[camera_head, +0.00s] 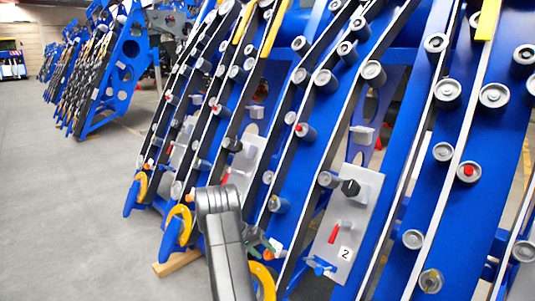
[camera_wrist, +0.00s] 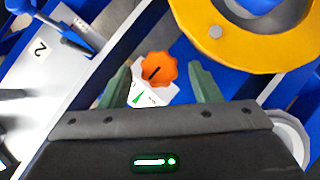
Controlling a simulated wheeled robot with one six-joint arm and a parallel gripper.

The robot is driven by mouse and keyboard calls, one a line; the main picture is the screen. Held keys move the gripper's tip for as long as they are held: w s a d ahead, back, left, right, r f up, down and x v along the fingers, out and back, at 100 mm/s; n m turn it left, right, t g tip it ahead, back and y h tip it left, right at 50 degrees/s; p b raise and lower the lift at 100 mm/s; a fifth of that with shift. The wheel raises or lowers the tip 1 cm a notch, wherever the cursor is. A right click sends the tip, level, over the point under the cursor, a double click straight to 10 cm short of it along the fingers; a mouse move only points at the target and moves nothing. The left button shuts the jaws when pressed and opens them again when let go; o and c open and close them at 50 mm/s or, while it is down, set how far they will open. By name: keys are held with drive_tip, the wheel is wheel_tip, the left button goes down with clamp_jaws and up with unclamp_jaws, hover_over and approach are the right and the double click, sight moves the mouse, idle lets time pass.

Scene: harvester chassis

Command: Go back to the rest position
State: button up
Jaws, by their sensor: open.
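My gripper (camera_wrist: 158,74) is open, with its two green fingers spread apart in the wrist view. An orange knob (camera_wrist: 157,69) with a dark slot shows between the fingertips, above a white label with a green mark. I cannot tell whether the fingers touch it or how far off it is. In the head view my gripper (camera_head: 262,244) is at the lower centre, low by the blue chassis (camera_head: 410,150), beside an orange knob (camera_head: 271,255). My grey arm reaches up and hides part of the chassis.
A grey plate (camera_head: 357,215) marked 2, with a red handle (camera_head: 334,234) and a black knob (camera_head: 350,188), stands right of the gripper. A yellow disc (camera_wrist: 250,35) lies close in the wrist view. Grey floor (camera_head: 60,200) at left is clear. Another blue chassis row (camera_head: 110,75) stands behind.

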drive_tip(key=p+v, duration=0.3)
drive_tip(key=v, duration=0.9)
drive_tip(key=b+x, duration=0.4)
drive_tip(key=x, duration=1)
drive_tip(key=shift+a+r+m+y, duration=0.1)
drive_tip(key=shift+r+m+y, duration=0.15)
drive_tip(key=shift+m+y, duration=0.2)
drive_tip(key=shift+s+r+m+t+y+b, duration=0.1)
drive_tip(key=shift+m+t+y+b, duration=0.25)
drive_tip(key=shift+m, duration=0.2)
drive_tip(key=m+t+y+b, duration=0.1)
drive_tip(key=m+y+b, duration=0.1)
drive_tip(key=m, duration=0.1)
drive_tip(key=shift+s, duration=0.1)
drive_tip(key=p+v, duration=0.4)
drive_tip(key=v, duration=0.9)
drive_tip(key=shift+s+r+p, duration=0.3)
drive_tip(key=shift+r+p, duration=0.05)
drive_tip(key=shift+r, duration=0.05)
drive_tip(key=shift+d+f+t, duration=0.1)
drive_tip(key=shift+d+t, duration=0.15)
